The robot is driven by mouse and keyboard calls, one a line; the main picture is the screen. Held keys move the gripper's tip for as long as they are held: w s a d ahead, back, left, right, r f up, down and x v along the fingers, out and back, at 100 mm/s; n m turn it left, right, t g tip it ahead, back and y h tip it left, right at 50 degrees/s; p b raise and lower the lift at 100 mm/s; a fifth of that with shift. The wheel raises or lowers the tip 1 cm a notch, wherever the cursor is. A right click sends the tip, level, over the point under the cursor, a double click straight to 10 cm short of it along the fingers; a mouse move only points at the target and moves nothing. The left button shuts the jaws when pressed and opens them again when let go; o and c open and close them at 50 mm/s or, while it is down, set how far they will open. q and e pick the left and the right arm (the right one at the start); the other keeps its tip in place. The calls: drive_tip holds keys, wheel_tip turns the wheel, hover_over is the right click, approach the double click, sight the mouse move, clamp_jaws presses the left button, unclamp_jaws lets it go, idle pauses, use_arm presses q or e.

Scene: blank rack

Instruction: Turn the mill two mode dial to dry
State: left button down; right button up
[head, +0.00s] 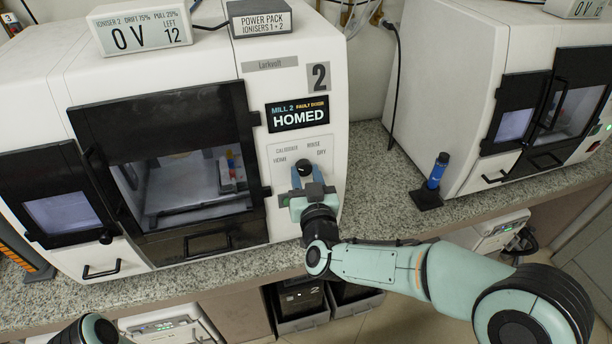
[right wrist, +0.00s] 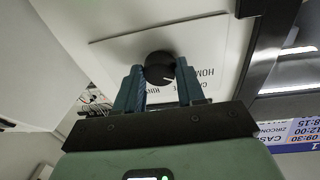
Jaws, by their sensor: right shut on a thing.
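The mode dial (right wrist: 160,67) of mill two is a round black knob on a white label plate (head: 278,173). The plate shows HOME, a word starting with CAL, RINSE and DRY, with DRY (head: 322,152) at the upper right of the dial in the head view. My right gripper (head: 306,170) is shut on the dial, a blue-green finger at each side of it. In the right wrist view, the dial's white mark points down and right, toward the printed words; DRY is not visible there. My left gripper is not in view.
The mill's display (head: 298,114) reads MILL 2, HOMED. The black-framed door (head: 190,244) is left of the dial. A power pack (head: 261,18) sits on top. A blue cylinder on a black stand (head: 428,194) stands on the speckled counter (head: 378,190) before another mill at right.

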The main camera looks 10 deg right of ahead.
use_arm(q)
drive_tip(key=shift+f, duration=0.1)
